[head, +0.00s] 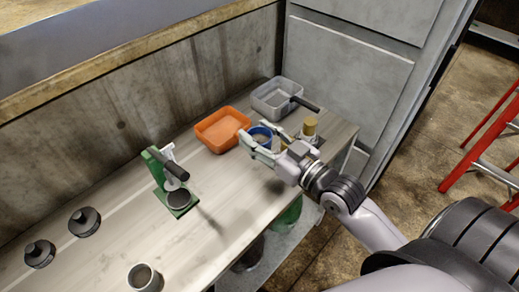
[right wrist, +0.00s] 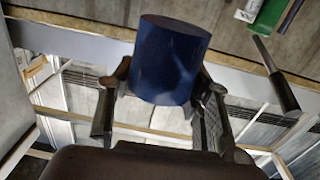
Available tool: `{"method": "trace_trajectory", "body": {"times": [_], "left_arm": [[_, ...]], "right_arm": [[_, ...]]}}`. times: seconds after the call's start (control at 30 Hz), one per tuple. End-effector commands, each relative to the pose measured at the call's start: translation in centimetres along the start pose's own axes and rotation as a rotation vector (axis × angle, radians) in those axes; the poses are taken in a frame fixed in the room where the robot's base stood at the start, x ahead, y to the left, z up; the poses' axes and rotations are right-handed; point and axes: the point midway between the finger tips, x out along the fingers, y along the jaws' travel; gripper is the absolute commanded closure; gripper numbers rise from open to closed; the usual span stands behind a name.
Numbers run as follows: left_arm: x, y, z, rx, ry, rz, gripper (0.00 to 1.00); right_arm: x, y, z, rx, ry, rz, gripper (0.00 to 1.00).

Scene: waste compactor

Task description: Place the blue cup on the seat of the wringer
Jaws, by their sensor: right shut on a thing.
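My right gripper (head: 257,141) is shut on the blue cup (head: 261,133), one finger on each side of it. The cup fills the space between the fingers in the right wrist view (right wrist: 171,60). Its height over the table is hard to tell. The green wringer (head: 158,172) stands on the table to the left, well apart from the cup. Its round seat (head: 179,199) sits low at the front, below a black handle (head: 172,163), and nothing shows on it. My left gripper is not in view.
An orange tray (head: 222,130) and a clear grey bin (head: 277,99) stand behind the cup. A container with a tan top (head: 309,128) is close right of my gripper. Two dark round pieces and a grey cup (head: 145,278) are at left. The table between wringer and gripper is clear.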

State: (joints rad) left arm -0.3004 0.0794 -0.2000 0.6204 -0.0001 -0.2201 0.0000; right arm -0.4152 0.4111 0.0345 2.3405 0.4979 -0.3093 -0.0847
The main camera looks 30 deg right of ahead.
Motion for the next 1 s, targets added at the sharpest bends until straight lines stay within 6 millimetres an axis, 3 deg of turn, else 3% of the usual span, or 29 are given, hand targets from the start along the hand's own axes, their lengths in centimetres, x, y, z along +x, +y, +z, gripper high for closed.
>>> {"method": "trace_trajectory", "body": {"times": [0.13, 0.43, 0.67, 1.0], "left_arm": [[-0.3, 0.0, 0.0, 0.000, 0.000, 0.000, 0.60], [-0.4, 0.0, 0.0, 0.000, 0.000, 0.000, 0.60], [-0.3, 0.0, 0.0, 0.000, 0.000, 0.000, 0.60], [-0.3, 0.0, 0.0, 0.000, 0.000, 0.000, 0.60]], "right_arm": [[0.0, 0.0, -2.1, -0.001, 0.004, -0.001, 0.90], [0.0, -0.1, -3.2, 0.001, 0.001, 0.001, 0.90], [-1.5, -1.1, -0.8, 0.028, 0.003, 0.062, 0.90], [-6.0, -4.2, 3.2, 0.027, 0.004, 0.238, 0.90]]}}
